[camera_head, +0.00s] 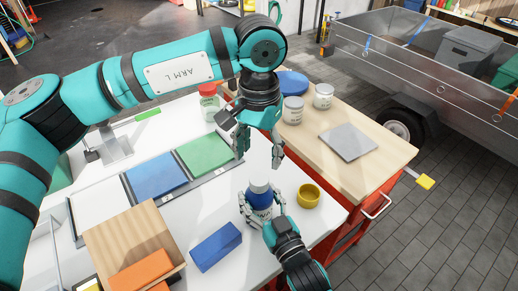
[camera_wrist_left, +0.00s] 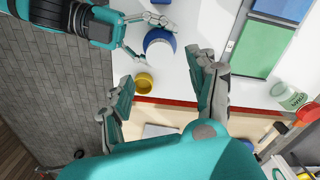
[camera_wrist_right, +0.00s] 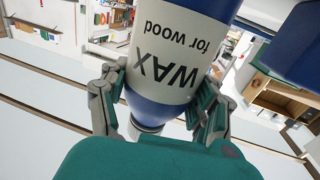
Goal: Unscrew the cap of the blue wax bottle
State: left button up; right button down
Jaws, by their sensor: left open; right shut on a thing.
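The blue wax bottle (camera_head: 261,197) stands upright on the white bench top, with its "WAX for wood" label upside down in the right wrist view (camera_wrist_right: 185,50). My right gripper (camera_head: 263,210) is shut around the bottle's body, one finger on each side. The cap (camera_head: 259,187) is on the bottle's top end. My left gripper (camera_head: 259,152) is open and empty, pointing down above the bottle and apart from it. In the left wrist view the bottle (camera_wrist_left: 160,42) lies beyond the open fingers.
A yellow cup (camera_head: 308,196) stands right of the bottle. A blue block (camera_head: 216,247) and a wooden box (camera_head: 130,238) lie to the left. Blue and green mats (camera_head: 204,152) lie behind. A wooden-topped cart (camera_head: 375,172) with jars and a grey plate adjoins the bench.

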aim_at(259, 178)
pick_arm(q)
jog(key=shift+f+m, duration=0.3)
jog(key=shift+f, duration=0.2)
notch_tip(259, 178, down, 7)
